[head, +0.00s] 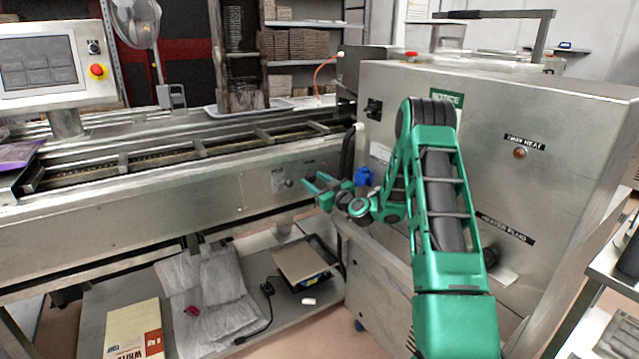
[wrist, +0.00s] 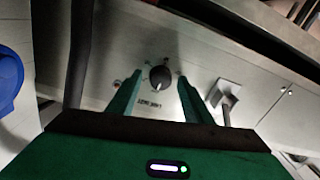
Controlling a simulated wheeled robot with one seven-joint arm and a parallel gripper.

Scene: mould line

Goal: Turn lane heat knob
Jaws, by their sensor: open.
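The lane heat knob (wrist: 159,77) is a round black knob with a pale pointer mark on the metal side panel, in the wrist view. Its small label (wrist: 150,103) appears upside down there. My gripper (wrist: 161,80) is open, with one green finger on each side of the knob in the picture. I cannot tell whether the fingers touch it.
A blue object (head: 363,176) is right of the gripper. The large steel cabinet (head: 560,130) stands at the right. A low shelf (head: 250,325) holds papers.

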